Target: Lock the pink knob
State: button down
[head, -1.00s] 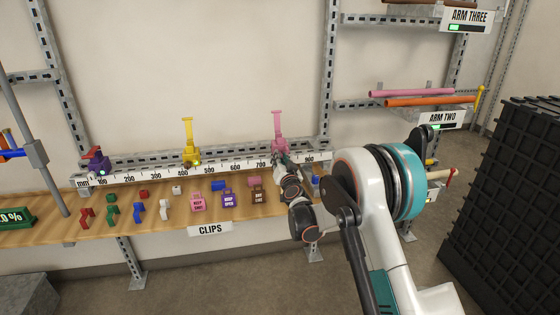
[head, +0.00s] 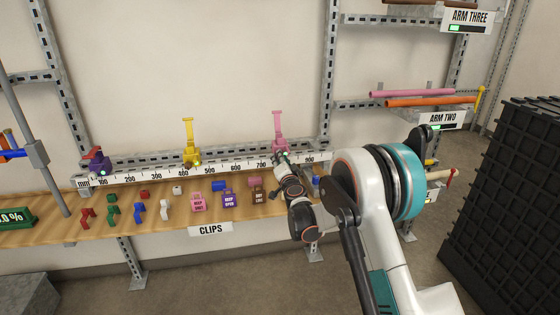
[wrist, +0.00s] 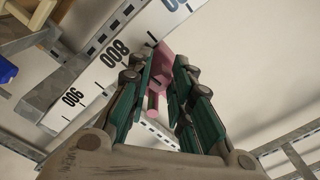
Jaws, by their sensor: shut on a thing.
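The pink knob (head: 279,134) stands upright on the ruled rail (head: 236,167), between the 700 and 800 marks. A small green light shows at its base. My gripper (head: 282,158) reaches the lower part of the pink knob from the front and hides part of it. In the wrist view the two dark green fingers (wrist: 164,82) are shut on the pink knob (wrist: 160,66), with pink showing between them. The exact contact is partly hidden by the fingers.
A yellow knob (head: 190,142) stands upright on the rail to the left, and a purple one (head: 99,161) is at its far left. Small clips and padlocks, such as a pink padlock (head: 198,202), lie on the wooden shelf (head: 180,223). A black rack (head: 515,200) stands at right.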

dwell(0.4)
jog(key=c, duration=1.4)
grip_release()
jog(key=shift+c, duration=0.2)
jog(key=v, duration=1.2)
